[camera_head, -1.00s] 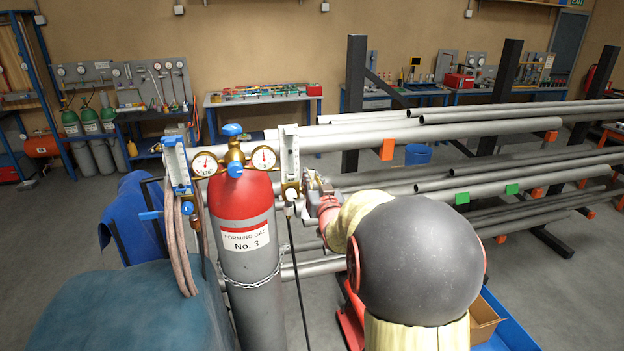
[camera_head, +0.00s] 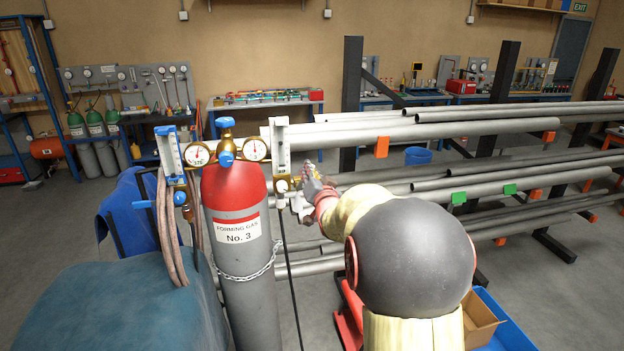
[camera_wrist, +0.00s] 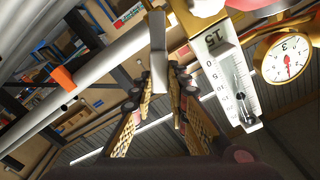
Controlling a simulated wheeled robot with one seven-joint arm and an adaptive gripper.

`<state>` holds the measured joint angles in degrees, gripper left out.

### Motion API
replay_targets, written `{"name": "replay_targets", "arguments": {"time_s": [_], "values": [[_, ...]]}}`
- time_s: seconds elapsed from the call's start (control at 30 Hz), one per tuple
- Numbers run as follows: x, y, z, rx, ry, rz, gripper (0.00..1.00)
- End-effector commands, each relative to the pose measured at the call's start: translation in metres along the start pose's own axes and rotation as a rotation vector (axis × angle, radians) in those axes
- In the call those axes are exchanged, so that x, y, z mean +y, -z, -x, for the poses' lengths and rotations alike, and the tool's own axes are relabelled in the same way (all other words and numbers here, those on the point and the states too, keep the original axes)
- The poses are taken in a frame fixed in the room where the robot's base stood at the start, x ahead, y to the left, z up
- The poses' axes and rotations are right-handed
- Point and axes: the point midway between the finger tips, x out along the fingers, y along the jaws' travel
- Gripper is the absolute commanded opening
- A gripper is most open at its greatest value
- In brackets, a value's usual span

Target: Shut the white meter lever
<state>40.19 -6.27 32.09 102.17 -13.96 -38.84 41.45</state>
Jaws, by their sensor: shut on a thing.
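The white meter (camera_head: 280,152) stands upright at the right end of the brass gauge manifold, right of the red-topped gas cylinder (camera_head: 233,188). In the wrist view its scaled tube (camera_wrist: 226,75) shows close on the right. The pale lever (camera_wrist: 158,48) is a flat bar beside the meter's brass fitting (camera_wrist: 197,18). My gripper (camera_wrist: 160,82) is shut on the lever, with a finger pad on either side of it. In the head view my gripper (camera_head: 304,190) is at the meter's lower right; the lever is small and hard to make out there.
A blue meter (camera_head: 170,150) with a blue lever (camera_head: 144,204) stands left of the cylinder. A round gauge (camera_wrist: 288,58) is beside the white meter. A black hose (camera_head: 290,260) hangs below it. Long pipes (camera_head: 480,128) on a rack lie behind my arm.

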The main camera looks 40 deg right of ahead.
Motion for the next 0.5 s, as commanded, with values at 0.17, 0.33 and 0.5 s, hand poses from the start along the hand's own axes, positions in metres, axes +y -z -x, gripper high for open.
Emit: {"name": "replay_targets", "arguments": {"time_s": [0.17,0.33,0.5], "values": [[0.013,-0.002,-0.001,0.001,-0.002,-0.168,0.00],[0.024,-0.005,-0.001,0.000,-0.003,-0.330,0.00],[0.034,-0.009,0.000,-0.001,-0.003,-0.490,0.00]]}}
